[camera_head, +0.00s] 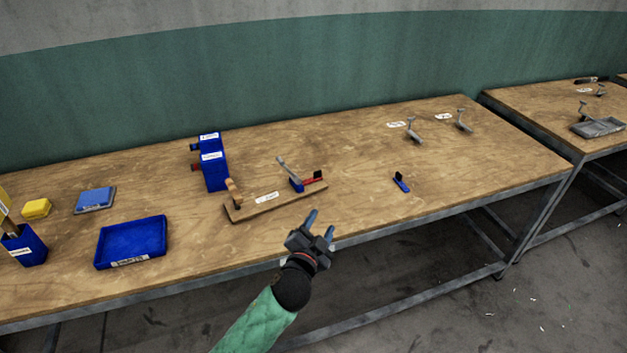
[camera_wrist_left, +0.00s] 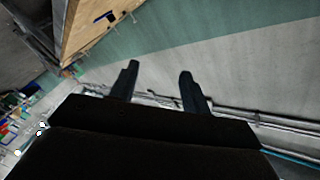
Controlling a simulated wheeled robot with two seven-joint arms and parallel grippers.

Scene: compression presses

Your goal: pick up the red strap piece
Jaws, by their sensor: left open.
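A red strap-like piece (camera_head: 312,180) lies at the right end of a wooden fixture board (camera_head: 240,212), beside a grey lever (camera_head: 287,168) with a small blue block (camera_head: 297,186) at its foot. My left gripper (camera_head: 321,222) is open and empty, near the table's front edge, in front of the board and apart from the red piece. Its two open fingers also show in the left wrist view (camera_wrist_left: 158,72), with nothing between them. The red piece cannot be made out in the wrist view. My right gripper is not in view.
A small blue part (camera_head: 401,182) lies on the right. Grey levers (camera_head: 413,130) stand farther back. The table's right front is mostly clear.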

